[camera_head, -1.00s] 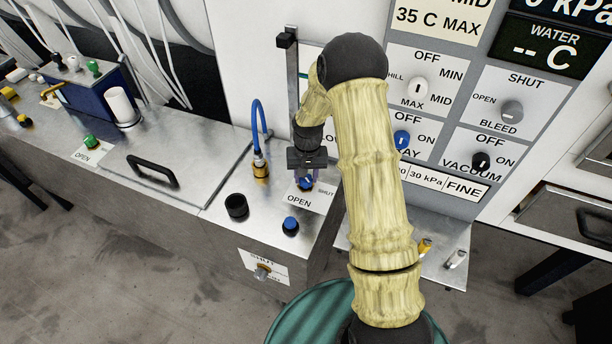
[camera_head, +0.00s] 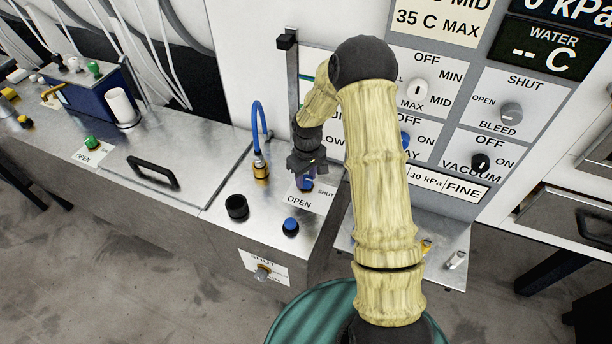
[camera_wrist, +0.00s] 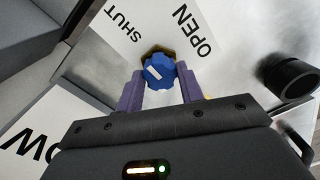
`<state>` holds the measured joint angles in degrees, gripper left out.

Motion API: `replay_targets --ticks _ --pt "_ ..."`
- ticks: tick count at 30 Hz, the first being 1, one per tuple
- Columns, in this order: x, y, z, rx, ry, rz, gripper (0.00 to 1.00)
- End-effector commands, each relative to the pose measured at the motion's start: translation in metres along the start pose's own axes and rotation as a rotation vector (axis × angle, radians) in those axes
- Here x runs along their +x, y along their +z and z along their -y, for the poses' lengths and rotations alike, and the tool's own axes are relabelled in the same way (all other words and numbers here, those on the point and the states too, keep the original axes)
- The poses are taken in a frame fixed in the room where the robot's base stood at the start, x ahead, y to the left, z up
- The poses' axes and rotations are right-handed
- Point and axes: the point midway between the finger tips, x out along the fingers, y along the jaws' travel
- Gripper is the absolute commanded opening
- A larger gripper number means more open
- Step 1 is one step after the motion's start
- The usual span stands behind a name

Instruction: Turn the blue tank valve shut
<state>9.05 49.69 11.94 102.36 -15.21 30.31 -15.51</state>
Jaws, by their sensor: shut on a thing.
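The blue tank valve (camera_wrist: 160,69) is a faceted blue knob on a brass base, with a short white mark on its left part in the wrist view. Its label reads SHUT (camera_wrist: 124,27) at upper left and OPEN (camera_wrist: 192,30) at upper right there. My gripper (camera_wrist: 160,84) is shut on the knob, one purple finger at each side. In the head view, my gripper (camera_head: 305,178) points down over the bench's right end, and the knob is mostly hidden between the fingers. I cannot tell exactly which word the mark points to.
A second blue knob (camera_head: 290,226) and a black cup-like fitting (camera_head: 237,207) stand close by on the bench. A brass fitting with a blue hose (camera_head: 261,171) rises to the left. The control panel (camera_head: 516,110) stands behind and right of my arm.

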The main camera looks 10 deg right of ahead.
Motion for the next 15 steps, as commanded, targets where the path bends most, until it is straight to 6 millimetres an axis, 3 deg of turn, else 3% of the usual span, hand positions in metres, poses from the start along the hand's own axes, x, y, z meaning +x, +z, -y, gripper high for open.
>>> replay_targets --ticks 11,12,15 --pt "-0.0016 -0.0022 0.0000 -0.009 0.002 -0.006 0.14" --pt "-0.0016 -0.0022 0.0000 -0.009 0.002 -0.006 0.43" --pt "-0.0013 -0.0017 0.0001 -0.008 0.002 -0.004 0.59"
